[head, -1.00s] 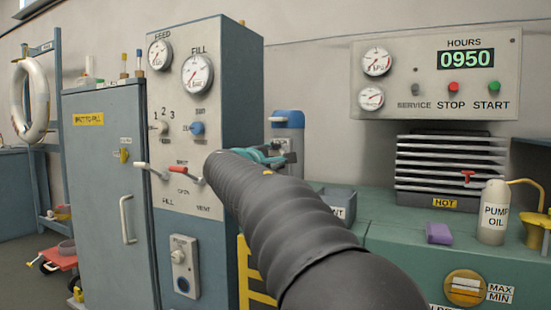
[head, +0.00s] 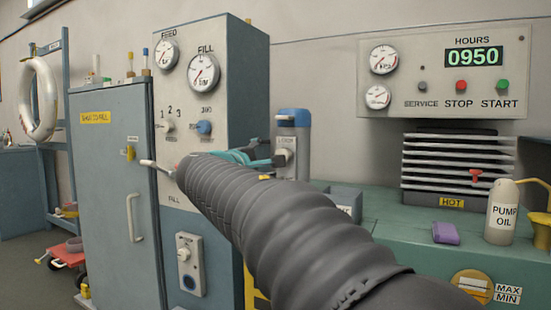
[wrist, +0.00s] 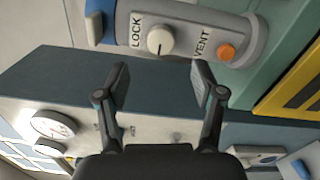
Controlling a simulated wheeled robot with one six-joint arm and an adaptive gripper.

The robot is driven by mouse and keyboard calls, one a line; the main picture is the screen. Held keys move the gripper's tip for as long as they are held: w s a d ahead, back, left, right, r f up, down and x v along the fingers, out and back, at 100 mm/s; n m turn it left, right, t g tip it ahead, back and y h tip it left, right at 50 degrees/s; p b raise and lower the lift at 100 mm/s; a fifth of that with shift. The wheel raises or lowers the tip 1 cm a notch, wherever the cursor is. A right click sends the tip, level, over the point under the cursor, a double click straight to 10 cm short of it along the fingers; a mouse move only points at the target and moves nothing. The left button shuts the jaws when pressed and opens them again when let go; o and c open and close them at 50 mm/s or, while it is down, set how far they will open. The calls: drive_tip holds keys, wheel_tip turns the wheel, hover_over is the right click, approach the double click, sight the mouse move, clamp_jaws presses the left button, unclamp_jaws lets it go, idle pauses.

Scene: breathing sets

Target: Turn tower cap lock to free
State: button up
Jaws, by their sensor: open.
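The tower (head: 292,168) is a grey cylinder with a blue cap (head: 293,117) and stands behind my arm in the head view. In the wrist view it lies sideways, with the blue cap (wrist: 97,20) at upper left. Its round white lock knob (wrist: 160,39) has a dark pointer mark toward the picture's bottom. "LOCK" is printed left of the knob, "VENT" right of it by an orange button (wrist: 226,51). My gripper (wrist: 155,82) is open and empty, its fingertips below the knob in the picture and apart from it. In the head view my arm partly hides the gripper (head: 265,157).
A tall panel (head: 232,100) with gauges and knobs stands left of the tower. The green machine (head: 400,243) at right bears a purple block (head: 446,233) and a pump oil bottle (head: 502,212). A yellow-and-black part (wrist: 292,80) lies at the wrist view's right.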

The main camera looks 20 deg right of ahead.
drive_tip(key=v, duration=0.3)
drive_tip(key=shift+s+a, duration=0.25)
drive_tip(key=shift+a, duration=0.05)
